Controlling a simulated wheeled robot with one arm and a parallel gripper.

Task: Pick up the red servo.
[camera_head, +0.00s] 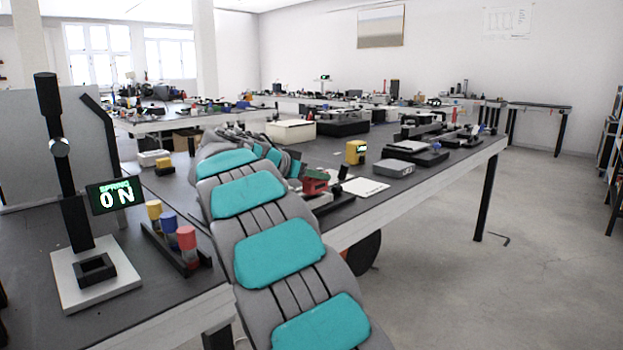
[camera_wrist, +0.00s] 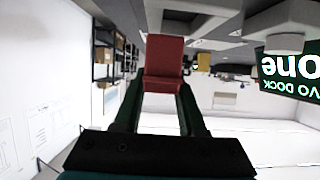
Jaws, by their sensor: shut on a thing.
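The red servo (camera_wrist: 165,55) is a red block in the upper middle of the wrist view. My gripper (camera_wrist: 167,88) is shut on it, with one dark green finger along each side. The servo stands out beyond the fingertips. Behind it in the wrist view are pale grey surfaces and the floor. In the head view my padded arm reaches over the near bench, and its far end is crowded by bench items, so I cannot clearly make out the gripper there.
A green sign reading in part "DOCK" (camera_wrist: 290,70) is close at the right of the wrist view. In the head view, a red and dark piece (camera_head: 315,183), a white card (camera_head: 364,187) and a yellow device (camera_head: 355,152) are on the bench. Colored cylinders (camera_head: 187,242) stand in a rack left of my arm.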

